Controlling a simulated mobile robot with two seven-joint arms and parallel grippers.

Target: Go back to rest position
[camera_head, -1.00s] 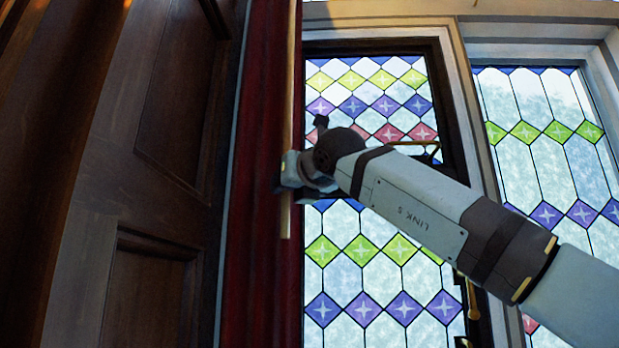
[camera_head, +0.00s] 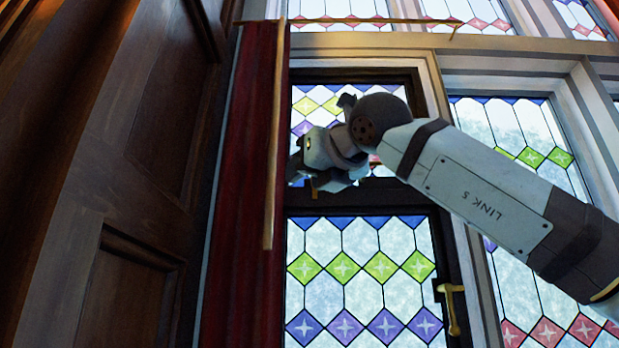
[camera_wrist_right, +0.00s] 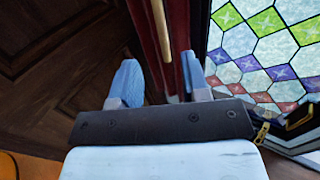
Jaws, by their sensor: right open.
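My right gripper (camera_head: 300,168) shows near the middle of the head view, at the end of my arm coming in from the right. Its jaws are partly hidden there by its own body. In the right wrist view the two blue fingers of the gripper (camera_wrist_right: 158,80) stand wide apart with nothing held between them. A thin tan rod (camera_head: 273,140) hangs just left of the gripper in the head view. In the wrist view the rod (camera_wrist_right: 160,40) appears beyond the fingertips, in the gap. My left gripper is not in view.
A dark red curtain (camera_head: 236,200) hangs behind the rod. Dark wood panelling (camera_head: 70,250) fills the left side. A stained-glass window (camera_head: 362,283) with a brass handle (camera_head: 452,308) stands behind my right arm. A thin rail (camera_head: 350,21) runs along the top.

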